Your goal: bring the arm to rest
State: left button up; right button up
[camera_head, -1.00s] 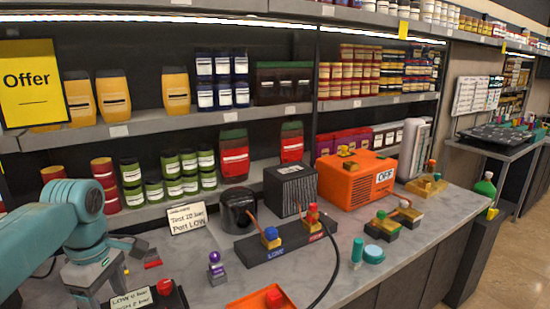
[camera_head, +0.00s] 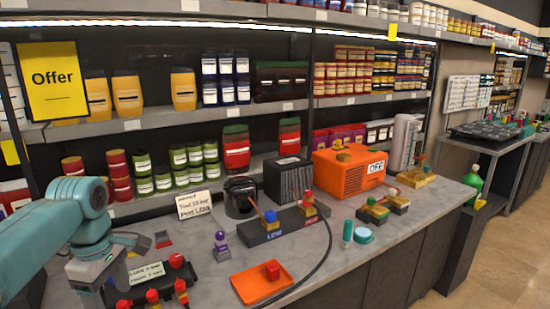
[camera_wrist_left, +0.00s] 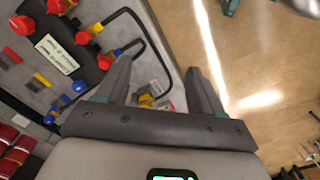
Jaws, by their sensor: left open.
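My left arm (camera_head: 85,225) comes in from the left in the head view, bent downward over the left end of the grey worktop. Its gripper fingers are hidden in that view. In the left wrist view my left gripper (camera_wrist_left: 157,68) is open, with two dark fingers apart and nothing between them. That view shows the worktop edge and tan floor beyond the fingers. My right gripper is in neither view.
A black box with red knobs (camera_head: 152,295) stands close by the left arm. An orange tray (camera_head: 250,292) holds a red piece. A black pot (camera_head: 237,197), an orange machine marked OFF (camera_head: 335,178) and a valve block (camera_head: 262,236) stand farther back. Shelves line the wall.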

pick_arm(q)
jog(key=d+f+m+h, duration=0.1)
jog(key=d+f+m, duration=0.25)
jog(key=f, duration=0.65)
jog(key=s+d+f+m+h, duration=0.1)
jog(key=d+f+m, duration=0.1)
jog(key=d+f, duration=0.5)
jog(key=d+f+m+h, duration=0.1)
jog(key=d+f+m, duration=0.15)
jog(key=f, duration=0.95)
jog(key=s+d+f+m, duration=0.3)
jog(key=s+f, duration=0.3)
jog(key=s, duration=0.4)
jog(key=s+d+f+m+h, duration=0.1)
jog(key=s+d+f+m, duration=0.2)
jog(key=s+f, duration=0.3)
jog(key=s, duration=0.3)
jog(key=shift+s+f+m, duration=0.35)
jog(key=shift+s+m, duration=0.05)
